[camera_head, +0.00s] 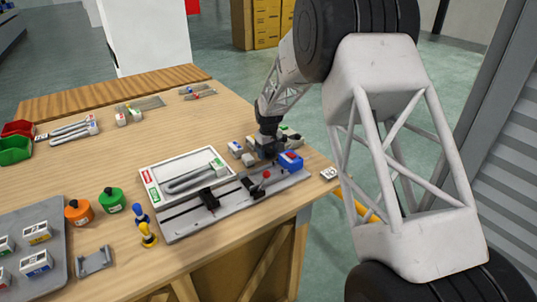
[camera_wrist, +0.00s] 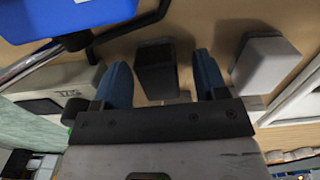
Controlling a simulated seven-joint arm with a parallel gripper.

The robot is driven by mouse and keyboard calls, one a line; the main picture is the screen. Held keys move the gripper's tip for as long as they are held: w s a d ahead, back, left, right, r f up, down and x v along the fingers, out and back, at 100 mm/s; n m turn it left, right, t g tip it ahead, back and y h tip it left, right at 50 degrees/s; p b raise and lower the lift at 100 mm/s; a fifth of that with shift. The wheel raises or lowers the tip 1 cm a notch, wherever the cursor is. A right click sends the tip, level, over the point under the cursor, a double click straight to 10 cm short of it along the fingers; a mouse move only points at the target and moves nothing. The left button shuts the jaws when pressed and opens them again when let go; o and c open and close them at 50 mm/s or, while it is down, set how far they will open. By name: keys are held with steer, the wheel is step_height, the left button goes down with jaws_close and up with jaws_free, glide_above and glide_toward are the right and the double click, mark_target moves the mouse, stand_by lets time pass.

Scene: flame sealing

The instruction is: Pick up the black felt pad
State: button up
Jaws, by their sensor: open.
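The black felt pad (camera_wrist: 156,55) shows in the wrist view as a dark block on the wooden table, between the two blue fingers of my gripper (camera_wrist: 161,72). Gaps show on both sides of it, and the fingers are open, not closed on it. In the head view my gripper (camera_head: 267,152) points down at the table's right part, behind the grey fixture. The pad cannot be made out there, as the gripper covers that spot.
A grey block (camera_wrist: 265,65) lies close to the right finger. A blue box (camera_wrist: 75,15) is at upper left in the wrist view, also seen in the head view (camera_head: 290,161). The grey fixture (camera_head: 190,225) and a white tray (camera_head: 152,198) stand in front.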

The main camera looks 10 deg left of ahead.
mark_target(268, 150)
steer(key=shift+f, duration=0.1)
stand_by(0.5)
steer(key=c, duration=1)
steer(key=shift+r, duration=5)
steer(key=o, duration=0.4)
steer(key=c, duration=0.4)
